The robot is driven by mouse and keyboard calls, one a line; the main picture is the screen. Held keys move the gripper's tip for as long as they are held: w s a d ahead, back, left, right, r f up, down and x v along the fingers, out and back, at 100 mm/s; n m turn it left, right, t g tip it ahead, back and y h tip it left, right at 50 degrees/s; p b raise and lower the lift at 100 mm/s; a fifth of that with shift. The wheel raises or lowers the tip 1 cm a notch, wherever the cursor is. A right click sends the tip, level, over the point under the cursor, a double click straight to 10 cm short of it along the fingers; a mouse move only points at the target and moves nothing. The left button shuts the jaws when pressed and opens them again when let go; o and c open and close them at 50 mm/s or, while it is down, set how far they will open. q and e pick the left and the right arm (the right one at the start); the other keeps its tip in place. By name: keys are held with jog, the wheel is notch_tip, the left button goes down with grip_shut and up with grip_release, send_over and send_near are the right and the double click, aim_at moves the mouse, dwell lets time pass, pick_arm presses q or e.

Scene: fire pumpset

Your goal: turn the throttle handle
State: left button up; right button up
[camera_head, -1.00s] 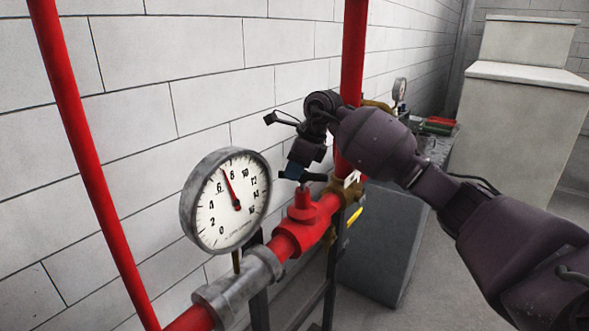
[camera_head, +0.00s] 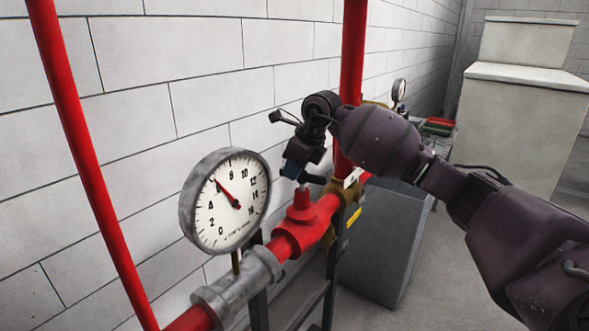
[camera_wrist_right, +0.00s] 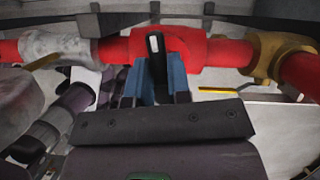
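The throttle handle (camera_wrist_right: 156,50) is a dark lever with a pale slot in its end, on top of the red valve body (camera_head: 303,213) in the red pipe. My right gripper (camera_head: 292,173) reaches down onto it from above. In the right wrist view the blue fingers (camera_wrist_right: 155,78) stand on both sides of the handle and appear closed on it. In the head view the gripper hides part of the handle. My left gripper is in neither view.
A round pressure gauge (camera_head: 227,201) stands left of the valve, its needle near 6. A brass fitting (camera_head: 346,190) with a yellow lever is right of the valve. A red vertical pipe (camera_head: 353,55) rises behind my right arm. A grey block (camera_head: 385,240) stands beyond the pipe.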

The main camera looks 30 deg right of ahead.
aim_at(311, 175)
jog(key=o, duration=0.4)
jog(key=shift+s+d+r, duration=0.15)
jog(key=shift+r, duration=0.45)
jog(key=v, duration=0.8)
jog(key=shift+s+b, duration=0.1)
jog(key=shift+b, duration=0.2)
jog(key=shift+v, duration=0.8)
